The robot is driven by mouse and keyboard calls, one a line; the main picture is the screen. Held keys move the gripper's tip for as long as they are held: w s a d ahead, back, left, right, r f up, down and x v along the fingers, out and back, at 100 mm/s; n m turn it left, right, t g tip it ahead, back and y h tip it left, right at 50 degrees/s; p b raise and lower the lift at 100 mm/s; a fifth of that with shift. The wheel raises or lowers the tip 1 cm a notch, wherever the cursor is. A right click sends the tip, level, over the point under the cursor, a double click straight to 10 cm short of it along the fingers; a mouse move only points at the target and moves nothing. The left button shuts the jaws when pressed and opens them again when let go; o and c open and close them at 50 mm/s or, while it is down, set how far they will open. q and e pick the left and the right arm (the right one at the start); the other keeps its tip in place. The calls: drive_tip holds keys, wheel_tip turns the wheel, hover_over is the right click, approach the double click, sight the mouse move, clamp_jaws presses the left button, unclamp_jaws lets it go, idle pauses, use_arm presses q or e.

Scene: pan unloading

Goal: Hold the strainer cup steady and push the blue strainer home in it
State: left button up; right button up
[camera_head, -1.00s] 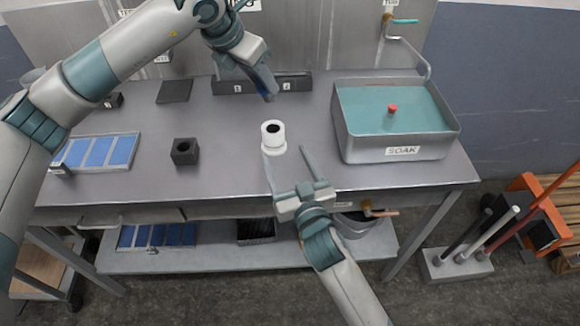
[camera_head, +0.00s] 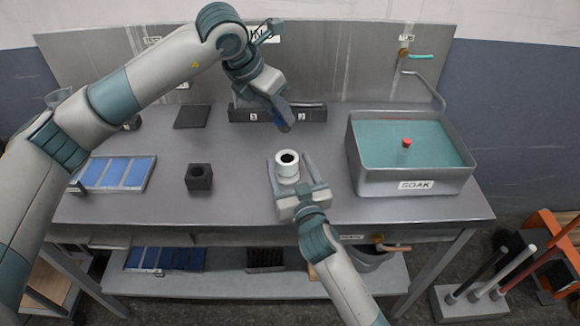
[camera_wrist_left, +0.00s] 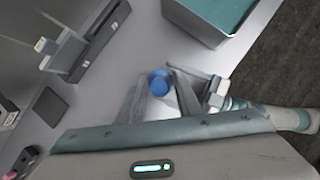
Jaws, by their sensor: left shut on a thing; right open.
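The white strainer cup (camera_head: 288,168) stands upright on the steel table, its dark round opening facing up. My right gripper (camera_head: 293,167) is open, with its two fingers on either side of the cup; I cannot tell whether they touch it. My left gripper (camera_head: 286,126) is shut on the blue strainer and holds it above and behind the cup. The blue strainer (camera_wrist_left: 160,82) shows between the left fingers in the left wrist view; in the head view only a small blue patch shows, the rest hidden by the fingers.
A black block with a hole (camera_head: 199,178) stands left of the cup. The SOAK basin (camera_head: 415,187) stands close on the right. A dark rack (camera_head: 240,114) lies behind, and a blue-panelled tray (camera_head: 150,176) at the left. The table between block and cup is clear.

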drive_tip(key=c, duration=1.2)
use_arm(q)
drive_tip(key=shift+w+d+f+m+g+y, duration=0.4)
drive_tip(key=shift+f+m+g, duration=0.1)
drive_tip(key=shift+f+m, duration=0.15)
drive_tip(key=shift+w+d+f+m+g+y, duration=0.3)
drive_tip(key=shift+f+m+g+y, duration=0.1)
drive_tip(key=shift+f+m+g, duration=0.2)
use_arm(e)
drive_tip(key=shift+c, duration=0.2)
use_arm(q)
drive_tip(key=shift+w+d+f+m+g+y, duration=0.2)
drive_tip(key=shift+f+m+g+y, duration=0.35)
drive_tip(key=shift+m, duration=0.5)
